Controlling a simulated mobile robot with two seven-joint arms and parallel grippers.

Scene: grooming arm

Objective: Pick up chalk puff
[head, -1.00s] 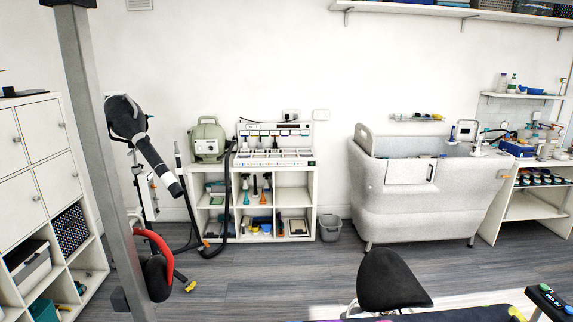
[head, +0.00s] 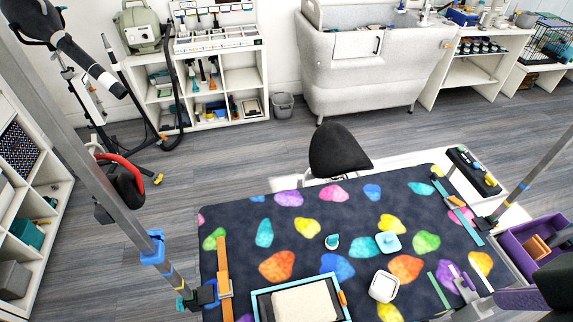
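I cannot tell for sure which item is the chalk puff. On the dark grooming mat (head: 345,210) with bright coloured patches lie several small items. One is a light-blue flat piece with a white top (head: 388,242), right of the mat's middle. A rounded white block or tub (head: 384,286) lies just in front of it.
A blue-rimmed tray (head: 257,303) with a beige pad is at the near edge. An orange strip (head: 223,270) lies at left. Metal posts rise at both sides. A purple bin (head: 508,250) is at right, a black stool (head: 337,150) behind the table.

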